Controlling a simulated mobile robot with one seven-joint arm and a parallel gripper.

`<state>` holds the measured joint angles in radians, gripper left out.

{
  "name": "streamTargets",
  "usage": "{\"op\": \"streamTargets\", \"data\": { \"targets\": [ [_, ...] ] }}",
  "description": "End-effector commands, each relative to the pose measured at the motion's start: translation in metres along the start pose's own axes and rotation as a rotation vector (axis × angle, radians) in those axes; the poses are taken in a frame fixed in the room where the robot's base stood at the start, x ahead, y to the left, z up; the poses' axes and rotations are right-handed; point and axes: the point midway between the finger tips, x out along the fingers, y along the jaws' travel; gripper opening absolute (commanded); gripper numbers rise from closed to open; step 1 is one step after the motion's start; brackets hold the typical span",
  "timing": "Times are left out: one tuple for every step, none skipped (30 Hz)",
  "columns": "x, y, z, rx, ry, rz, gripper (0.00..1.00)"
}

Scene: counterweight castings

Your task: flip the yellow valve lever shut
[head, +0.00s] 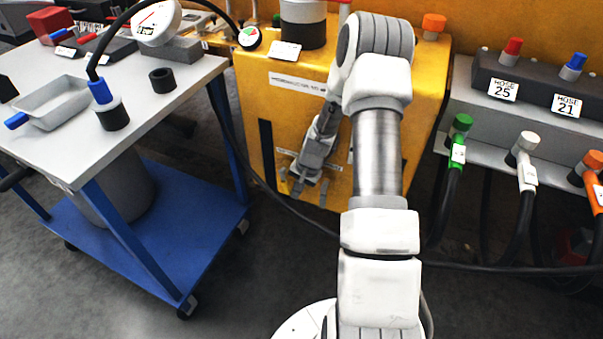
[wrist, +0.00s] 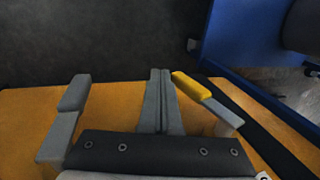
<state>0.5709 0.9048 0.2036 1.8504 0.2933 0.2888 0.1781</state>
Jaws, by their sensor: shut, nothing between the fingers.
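The yellow valve lever (wrist: 192,85) is in the wrist view, just right of my fingertips. It has a yellow grip on a grey arm and points obliquely up-left across the yellow machine front. My gripper (wrist: 160,75) is shut and empty, its fingers side by side close to the grip's left end. I cannot tell whether they touch it. In the head view my gripper (head: 298,187) is low at the front of the yellow machine (head: 285,105). There the yellow grip does not stand out from the machine.
A grey lever-like part (wrist: 70,110) is left of my fingers in the wrist view. A blue cart (head: 165,215) with a grey top stands left of the machine. A hose panel (head: 460,105) with coloured connectors stands at right. A black cable crosses below the machine.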

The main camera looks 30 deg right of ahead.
Motion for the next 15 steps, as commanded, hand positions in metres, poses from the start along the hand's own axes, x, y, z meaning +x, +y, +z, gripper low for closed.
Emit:
{"op": "streamTargets", "data": {
  "targets": [
    [0.0035,-0.0010,-0.0001,-0.001,0.001,0.000,0.00],
    [0.0042,0.0001,-0.0007,0.005,0.000,-0.016,0.00],
    [0.0050,-0.0004,-0.0010,0.007,0.001,-0.035,0.00],
    [0.0056,-0.0015,-0.0007,0.005,0.000,-0.047,0.00],
    [0.0060,-0.0018,-0.0007,0.006,0.000,-0.057,0.00],
    [0.0067,-0.0028,-0.0004,0.004,0.000,-0.071,0.00],
    [0.0071,-0.0033,-0.0004,0.004,0.000,-0.080,0.00],
    [0.0074,-0.0043,-0.0002,0.003,0.000,-0.088,0.00],
    [0.0077,-0.0045,-0.0004,0.004,0.001,-0.098,0.00],
    [0.0079,-0.0054,-0.0002,0.002,0.000,-0.104,0.00],
    [0.0080,-0.0060,-0.0001,0.001,0.000,-0.110,0.00],
    [0.0080,-0.0062,-0.0002,0.001,0.000,-0.116,0.00],
    [0.0080,-0.0065,-0.0002,0.002,0.000,-0.120,0.00],
    [0.0081,-0.0071,-0.0001,0.001,0.000,-0.124,0.00],
    [0.0081,-0.0077,0.0001,0.000,0.000,-0.128,0.00]
  ]
}}
